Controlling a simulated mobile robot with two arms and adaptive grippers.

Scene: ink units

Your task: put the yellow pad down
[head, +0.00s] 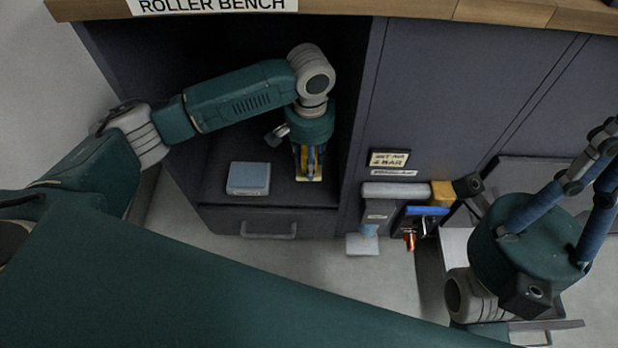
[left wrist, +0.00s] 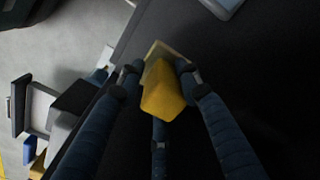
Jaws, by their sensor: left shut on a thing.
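My left gripper (head: 308,172) reaches down into the open dark bay under the bench and is shut on the yellow pad. In the left wrist view the yellow pad (left wrist: 162,92) sits between the blue fingers (left wrist: 158,80), with a paler tan part (left wrist: 155,50) at its far end. In the head view only slivers of yellow show between the fingers, just over the dark bay floor (head: 220,150). I cannot tell whether the pad touches it. My right gripper (head: 598,160) is at the right edge, its blue fingers partly cut off.
A blue-grey block (head: 248,178) lies on the bay floor left of my left gripper. A drawer (head: 268,225) is below. A wall rack (head: 395,190) with a yellow block and hanging tools is right of the bay. The wooden bench top (head: 400,8) overhangs above.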

